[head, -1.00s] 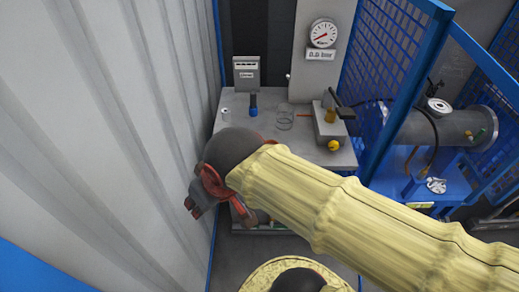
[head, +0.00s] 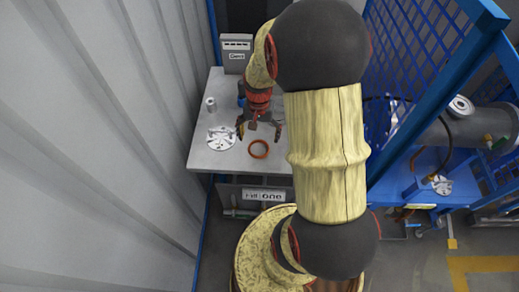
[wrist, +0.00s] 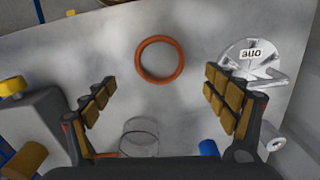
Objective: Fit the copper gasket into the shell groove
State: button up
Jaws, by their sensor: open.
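The copper gasket, an orange-brown ring (head: 250,149), lies flat on the grey bench. It also shows in the wrist view (wrist: 160,79), whole and uncovered. My gripper (head: 259,128) is open and empty above the bench, just behind the ring in the head view. In the wrist view the ring lies ahead, between the lines of the two spread fingers (wrist: 160,88), not touching them. The shell, a grey horizontal cylinder (head: 480,132), stands on a blue stand at the right. My arm and the blue mesh hide part of it, and I cannot make out its groove.
A labelled metal disc (head: 221,137) lies on the bench (head: 205,160) left of the ring. In the wrist view, a clear glass (wrist: 139,140), a blue object (wrist: 208,148) and a grey block (wrist: 45,120) stand nearby.

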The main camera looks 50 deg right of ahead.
aim_at(259, 149)
notch_tip(259, 149, down, 6)
jog(key=shift+r+b, duration=0.2)
jog(key=shift+b, duration=0.95)
jog(key=shift+s, duration=0.1)
jog(key=c, duration=0.3)
jog(key=c, duration=1.1)
jog(key=shift+c, duration=0.4)
